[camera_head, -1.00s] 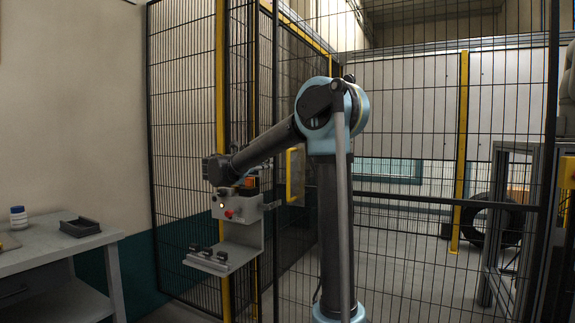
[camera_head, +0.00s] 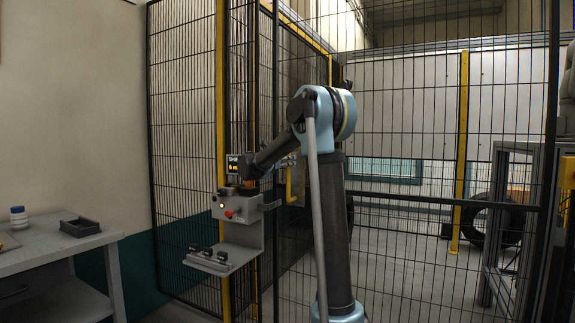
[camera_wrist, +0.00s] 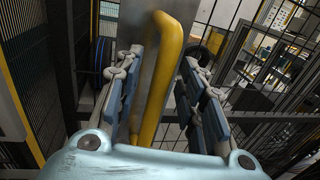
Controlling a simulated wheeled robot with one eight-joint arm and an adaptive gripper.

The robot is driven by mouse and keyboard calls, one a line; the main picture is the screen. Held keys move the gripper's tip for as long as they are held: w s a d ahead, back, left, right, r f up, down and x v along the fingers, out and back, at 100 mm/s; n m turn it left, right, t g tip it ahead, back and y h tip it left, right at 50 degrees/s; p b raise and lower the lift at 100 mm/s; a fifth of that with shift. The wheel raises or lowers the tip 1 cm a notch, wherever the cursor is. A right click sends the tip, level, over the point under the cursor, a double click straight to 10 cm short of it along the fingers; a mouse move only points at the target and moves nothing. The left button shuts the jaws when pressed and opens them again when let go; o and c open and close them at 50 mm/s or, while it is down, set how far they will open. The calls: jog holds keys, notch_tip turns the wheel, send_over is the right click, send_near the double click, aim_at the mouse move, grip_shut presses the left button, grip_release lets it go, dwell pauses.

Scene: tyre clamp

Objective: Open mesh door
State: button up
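The yellow handle (camera_wrist: 165,70) is an upright bar on a grey plate in the wrist view. My gripper (camera_wrist: 165,95) is open, with one padded finger on each side of the handle. A gap shows on the right side; whether the left finger touches is unclear. In the head view only the lower part of the handle (camera_head: 290,187) shows beside my wrist, and my arm partly hides the gripper. The mesh door, a black wire panel with a dark frame (camera_head: 276,240), stands upright behind my arm. It looks closed, though the arm covers part of it.
A grey control box (camera_head: 240,207) with a red knob and a small shelf (camera_head: 222,258) stands close left of my wrist. A yellow post (camera_head: 462,150) and a tyre (camera_head: 492,225) are behind the mesh. A workbench (camera_head: 60,248) is at the left.

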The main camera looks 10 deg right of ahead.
jog(key=shift+w+d, duration=0.4)
jog(key=shift+d, duration=0.05)
grip_shut()
